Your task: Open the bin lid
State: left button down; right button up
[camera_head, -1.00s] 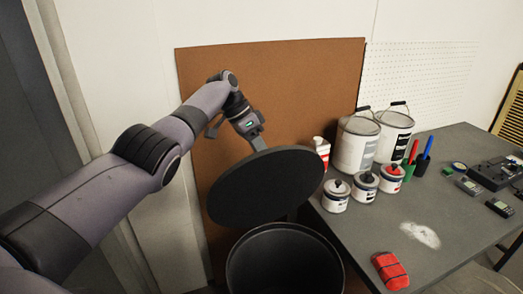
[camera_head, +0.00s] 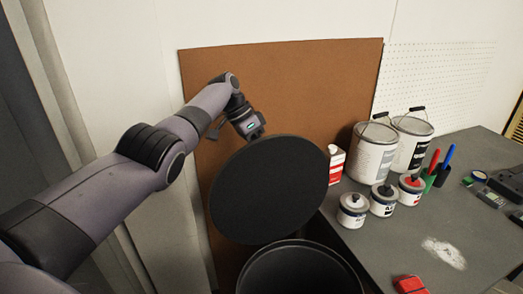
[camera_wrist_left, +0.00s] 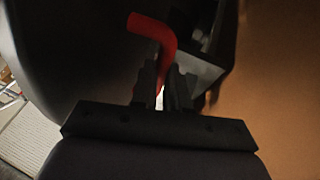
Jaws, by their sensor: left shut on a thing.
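The bin (camera_head: 300,268) is dark and round, and its open mouth shows at the bottom of the head view. Its round black lid (camera_head: 268,192) is tilted up steeply above the mouth, with its broad face towards me. My left gripper (camera_head: 256,136) is at the top edge of the lid. In the left wrist view my left gripper (camera_wrist_left: 166,82) is shut on a red bent handle (camera_wrist_left: 155,30) beside the dark lid. The lid's hinge is mostly hidden behind the bin's rim. My right gripper is not in view.
A brown board (camera_head: 300,90) leans on the wall behind the lid.

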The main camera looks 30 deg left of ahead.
pick_arm(q)
jog(key=shift+s+f, duration=0.2)
jog(key=shift+f, duration=0.25)
jog(key=shift+s+f, duration=0.2)
jog(key=shift+f, duration=0.25)
jog(key=c, duration=1.1)
grip_release()
jog(key=shift+w+f, duration=0.1)
jog(key=shift+w, duration=0.1)
jog(key=shift+a+r, duration=0.15)
jog(key=shift+r, duration=0.4)
jog(key=v, duration=0.6)
jog(key=shift+a+r, duration=0.15)
